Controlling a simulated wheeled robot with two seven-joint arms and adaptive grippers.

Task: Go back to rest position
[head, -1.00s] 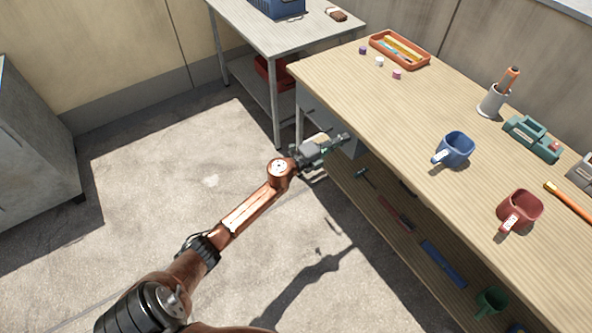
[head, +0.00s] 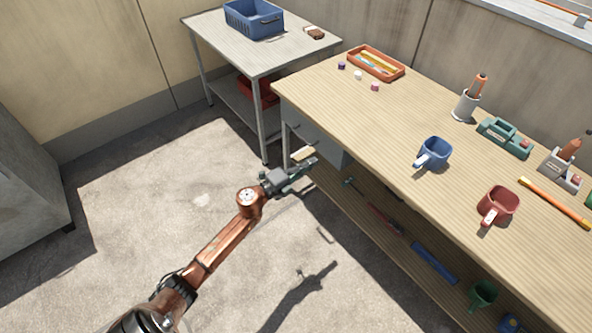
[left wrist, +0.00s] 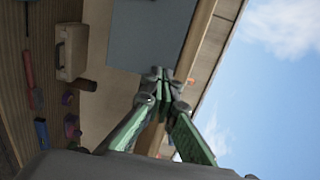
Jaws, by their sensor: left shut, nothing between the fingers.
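My left gripper (head: 306,167) is out over the concrete floor, just in front of the near left corner of the wooden workbench (head: 340,110) and beside its grey drawer unit. It looks apart from the bench. In the left wrist view its green fingers (left wrist: 160,92) meet at the tips with nothing between them. My left arm reaches up from the bottom left of the head view. My right gripper is not in view.
A blue mug (head: 434,153) and a red mug (head: 500,206) stand on the bench. An orange tray (head: 400,73) lies at its far end. A side table (head: 213,35) with a blue crate (head: 254,20) stands behind. The floor (head: 130,190) at left is clear.

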